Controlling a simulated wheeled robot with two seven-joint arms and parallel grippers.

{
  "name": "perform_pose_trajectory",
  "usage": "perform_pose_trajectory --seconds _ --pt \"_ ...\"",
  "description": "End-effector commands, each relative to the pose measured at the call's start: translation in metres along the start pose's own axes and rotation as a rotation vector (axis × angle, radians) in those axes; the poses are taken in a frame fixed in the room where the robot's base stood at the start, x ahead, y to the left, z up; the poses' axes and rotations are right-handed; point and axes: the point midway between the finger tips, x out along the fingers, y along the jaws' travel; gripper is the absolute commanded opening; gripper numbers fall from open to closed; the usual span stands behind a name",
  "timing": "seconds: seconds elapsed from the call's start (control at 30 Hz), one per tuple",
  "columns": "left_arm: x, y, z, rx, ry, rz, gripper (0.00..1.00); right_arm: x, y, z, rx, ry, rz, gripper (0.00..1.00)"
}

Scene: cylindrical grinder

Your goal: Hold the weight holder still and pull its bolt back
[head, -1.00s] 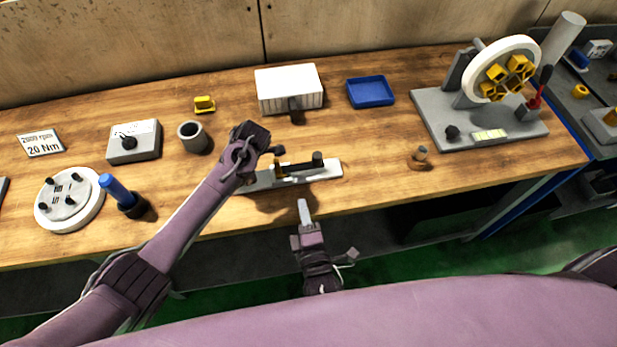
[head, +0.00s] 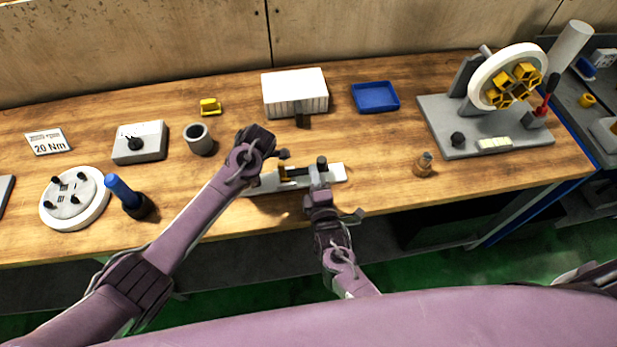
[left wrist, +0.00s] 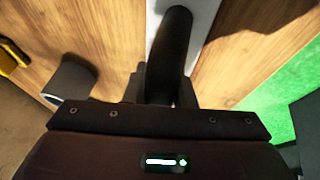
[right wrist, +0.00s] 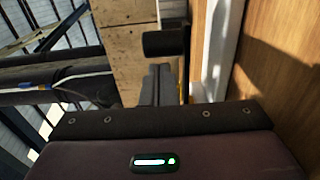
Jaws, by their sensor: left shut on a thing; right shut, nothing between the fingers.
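The weight holder (head: 336,173) is a light, narrow plate with dark and brass-coloured parts, lying near the bench's front edge. My left gripper (head: 268,170) is over its left end, shut on a dark part of it; the left wrist view shows a black rounded bar (left wrist: 172,50) at the fingers. A black upright knob (head: 321,162), seemingly the bolt's handle, stands toward the right end. My right gripper (head: 319,182) is shut and empty just in front of this knob. In the right wrist view the knob (right wrist: 165,42) lies just beyond the closed fingertips (right wrist: 158,75); contact cannot be told.
A small brown-and-grey piece (head: 424,165) stands right of the holder. A white ribbed box (head: 295,92) and a blue tray (head: 375,97) are behind. A grey cup (head: 199,138) and a blue-handled tool (head: 125,193) are left. The wood between holder and tray is clear.

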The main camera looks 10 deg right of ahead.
Motion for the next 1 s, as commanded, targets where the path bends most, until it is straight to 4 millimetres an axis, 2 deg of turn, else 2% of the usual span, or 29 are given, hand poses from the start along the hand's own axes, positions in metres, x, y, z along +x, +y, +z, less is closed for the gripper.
perform_pose_trajectory --seconds 0.27,0.5,0.6,1.0 --pt "0.0 0.0 0.0 0.001 0.0 0.001 0.0 0.0 0.0 0.001 -0.001 0.0 0.0 0.0" --pt "0.0 0.001 0.0 0.0 0.0 0.001 0.0 -0.001 0.0 0.04 -0.008 -0.001 0.001 0.0" --pt "0.0 0.001 0.0 0.0 0.0 0.001 0.0 -0.001 -0.001 0.051 -0.006 -0.002 -0.001 0.0" --pt "0.001 0.001 -0.001 -0.001 0.002 0.0 0.0 -0.002 -0.001 0.053 -0.003 -0.005 -0.002 0.0"
